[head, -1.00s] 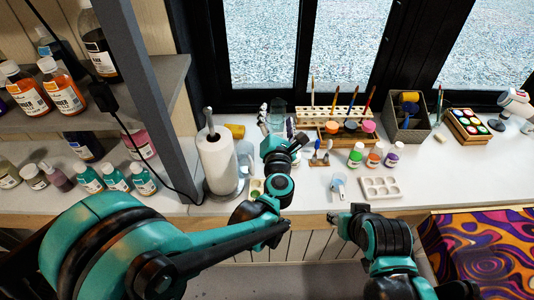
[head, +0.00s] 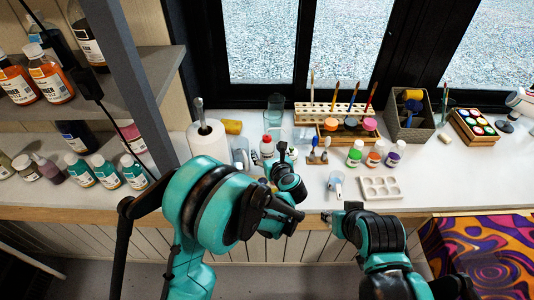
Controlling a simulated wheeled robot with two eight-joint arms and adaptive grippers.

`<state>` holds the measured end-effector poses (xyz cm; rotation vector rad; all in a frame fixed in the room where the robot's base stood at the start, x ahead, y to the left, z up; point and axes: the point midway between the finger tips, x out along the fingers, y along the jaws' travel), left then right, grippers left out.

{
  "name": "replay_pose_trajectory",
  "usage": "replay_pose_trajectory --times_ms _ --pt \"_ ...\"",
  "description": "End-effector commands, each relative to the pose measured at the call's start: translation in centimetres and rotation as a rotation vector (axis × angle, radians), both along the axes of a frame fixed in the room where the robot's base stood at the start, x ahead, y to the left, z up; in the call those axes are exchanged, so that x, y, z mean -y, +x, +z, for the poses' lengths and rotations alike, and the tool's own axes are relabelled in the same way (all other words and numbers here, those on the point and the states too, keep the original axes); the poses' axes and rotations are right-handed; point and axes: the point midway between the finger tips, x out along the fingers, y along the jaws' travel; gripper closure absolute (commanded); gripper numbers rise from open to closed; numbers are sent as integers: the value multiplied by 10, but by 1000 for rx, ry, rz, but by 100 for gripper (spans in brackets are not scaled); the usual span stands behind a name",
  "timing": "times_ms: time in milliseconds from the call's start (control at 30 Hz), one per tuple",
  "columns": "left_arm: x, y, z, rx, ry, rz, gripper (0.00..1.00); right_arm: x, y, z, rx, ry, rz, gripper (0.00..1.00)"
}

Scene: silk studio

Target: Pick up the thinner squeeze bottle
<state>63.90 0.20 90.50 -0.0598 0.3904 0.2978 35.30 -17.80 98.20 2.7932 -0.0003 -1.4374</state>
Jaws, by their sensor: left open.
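A small white bottle with a red cap (head: 267,147) stands on the white counter, to the right of the paper towel roll. It looks like a squeeze bottle, but its label is too small to read, and I cannot tell if it is the thinner. My left gripper (head: 283,150) is open just to the right of this bottle, close to it; I cannot tell if they touch. The left arm hides part of the counter below. My right arm is folded at the counter's front edge, its end (head: 335,220) small and dark; its jaws cannot be made out.
The paper towel roll (head: 208,140) stands to the left. A glass (head: 275,103), a brush rack (head: 335,110) and several small paint jars (head: 375,154) stand behind and to the right. A white palette (head: 380,188) lies near the front. Shelves of bottles (head: 48,78) and a post are at left.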

Motion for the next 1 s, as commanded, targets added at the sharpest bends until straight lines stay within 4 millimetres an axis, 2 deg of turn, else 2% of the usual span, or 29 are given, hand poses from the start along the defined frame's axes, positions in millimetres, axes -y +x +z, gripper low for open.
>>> replay_pose_trajectory --times_ms 233,267,300,400,433,833,1000 --pt "-2 5 -1 0 1 -1 31 0 0 -1 0 0 0 60" --pt "-2 5 -1 0 1 -1 34 0 0 -1 0 0 0 60" --pt "-2 5 -1 0 1 -1 44 0 0 -1 0 0 0 60" --pt "-2 5 -1 0 1 -1 64 0 0 -1 0 0 0 60" --pt "-2 5 -1 0 1 -1 66 0 0 -1 0 0 0 60" --pt "-2 6 0 1 1 0 66 0 0 0 0 0 0 60" --pt "-5 10 10 1 0 -1 66 0 0 6 0 0 0 60"
